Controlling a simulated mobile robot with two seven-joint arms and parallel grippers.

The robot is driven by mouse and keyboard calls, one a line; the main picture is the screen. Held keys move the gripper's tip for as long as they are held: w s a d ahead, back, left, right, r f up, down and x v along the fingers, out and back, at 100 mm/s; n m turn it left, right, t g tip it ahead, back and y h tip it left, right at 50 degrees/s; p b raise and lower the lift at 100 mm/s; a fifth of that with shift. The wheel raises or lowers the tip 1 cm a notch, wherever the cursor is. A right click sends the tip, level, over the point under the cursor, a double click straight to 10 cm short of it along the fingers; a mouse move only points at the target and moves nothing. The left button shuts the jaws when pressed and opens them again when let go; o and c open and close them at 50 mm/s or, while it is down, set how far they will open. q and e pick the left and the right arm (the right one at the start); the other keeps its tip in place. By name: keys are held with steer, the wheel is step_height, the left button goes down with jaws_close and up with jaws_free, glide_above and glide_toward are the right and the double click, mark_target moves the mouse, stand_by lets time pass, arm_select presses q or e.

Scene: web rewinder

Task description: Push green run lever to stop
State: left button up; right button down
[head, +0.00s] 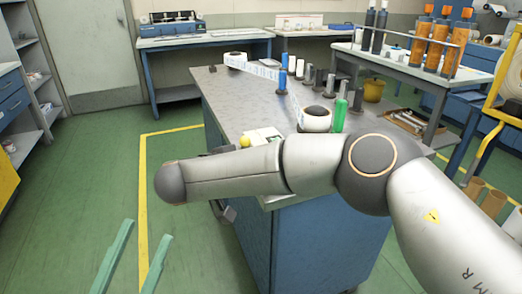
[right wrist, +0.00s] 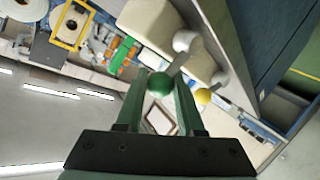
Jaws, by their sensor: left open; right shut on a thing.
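The green run lever's round green knob (right wrist: 160,84) shows in the right wrist view, on a pale arm running up to a white joint. My right gripper (right wrist: 160,92) has its two fingers on either side of this knob and is shut on it. In the head view my right arm crosses in front of the bench, and neither the right gripper nor the green knob can be made out. My left gripper (head: 138,258) is at the bottom left of the head view, open and empty above the green floor.
A yellow ball knob (right wrist: 203,96) is close to the right of the green one; a yellow ball also shows on the rewinder bench (head: 225,95) in the head view. Rolls and spindles stand on the bench. Floor left of it is clear. A shelf unit (head: 40,85) stands far left.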

arm_select(q)
steer(key=w+f+n+g+y, duration=0.1)
steer(key=w+f+n+y, duration=0.2)
steer(key=f, duration=0.3)
steer(key=shift+w+a+f+n+g+y+p, duration=0.3)
steer(key=shift+w+f+y+p, duration=0.15)
steer(key=shift+y, duration=0.35)
arm_select(e)
steer(key=shift+w, duration=0.15)
arm_select(q)
steer(key=shift+r, duration=0.1)
arm_select(e)
steer(key=c, duration=0.5)
jaws_free()
steer(key=shift+a+r, duration=0.1)
